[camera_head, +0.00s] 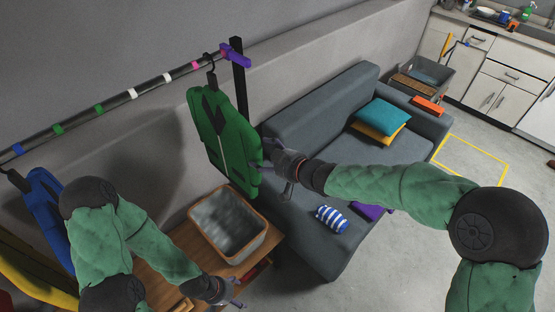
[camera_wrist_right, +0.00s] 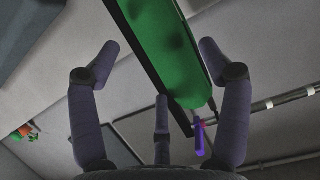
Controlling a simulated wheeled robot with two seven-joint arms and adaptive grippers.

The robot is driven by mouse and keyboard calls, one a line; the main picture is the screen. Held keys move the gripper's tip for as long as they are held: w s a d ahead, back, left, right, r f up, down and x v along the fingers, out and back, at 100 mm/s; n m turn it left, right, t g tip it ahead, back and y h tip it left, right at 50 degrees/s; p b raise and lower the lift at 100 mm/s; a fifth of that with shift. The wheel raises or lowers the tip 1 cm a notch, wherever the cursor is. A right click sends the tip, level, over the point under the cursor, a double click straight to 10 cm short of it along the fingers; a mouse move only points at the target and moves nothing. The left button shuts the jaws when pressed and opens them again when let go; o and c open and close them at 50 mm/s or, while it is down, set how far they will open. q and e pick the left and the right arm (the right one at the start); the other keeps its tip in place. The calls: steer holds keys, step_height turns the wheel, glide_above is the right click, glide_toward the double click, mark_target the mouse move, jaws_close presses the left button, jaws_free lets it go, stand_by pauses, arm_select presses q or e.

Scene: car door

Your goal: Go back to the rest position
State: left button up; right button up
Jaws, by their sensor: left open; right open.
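My right gripper (camera_head: 274,166) is open beside the right edge of a green jacket (camera_head: 216,125) that hangs from a rail. In the right wrist view the open fingers of my right gripper (camera_wrist_right: 158,58) are spread, with the green jacket (camera_wrist_right: 165,45) beyond them; I cannot tell if they touch it. Nothing is held between the fingers. My left gripper (camera_head: 234,293) is open and low, over the wooden table's front part, near the picture's bottom edge. My two arms are stretched forward, the right one over the sofa.
The rail (camera_head: 115,98) ends at a dark post (camera_head: 240,80). A blue garment (camera_head: 43,205) hangs at left. A grey basket (camera_head: 262,222) stands on the wooden table (camera_head: 182,262). A grey sofa (camera_head: 300,120) holds cushions and a striped roll (camera_head: 332,218).

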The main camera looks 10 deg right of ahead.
steer(key=shift+v, duration=2.7)
steer(key=s+d+f+m+g+h+b, duration=0.1)
steer(key=s+f+m+g, duration=0.15)
steer(key=f, duration=0.95)
steer(key=s+f+m+g+h+b, duration=0.1)
steer(key=s+f+m+g+h, duration=0.15)
steer(key=f, duration=1.05)
steer(key=s+f+m+g+b, duration=0.1)
steer(key=s+f+m+g, duration=0.3)
steer(key=s+f, duration=1.3)
steer(key=shift+s+m+g, duration=0.3)
steer(key=shift+s+g, duration=0.25)
steer(key=shift+g, duration=0.25)
steer(key=shift+h, duration=0.25)
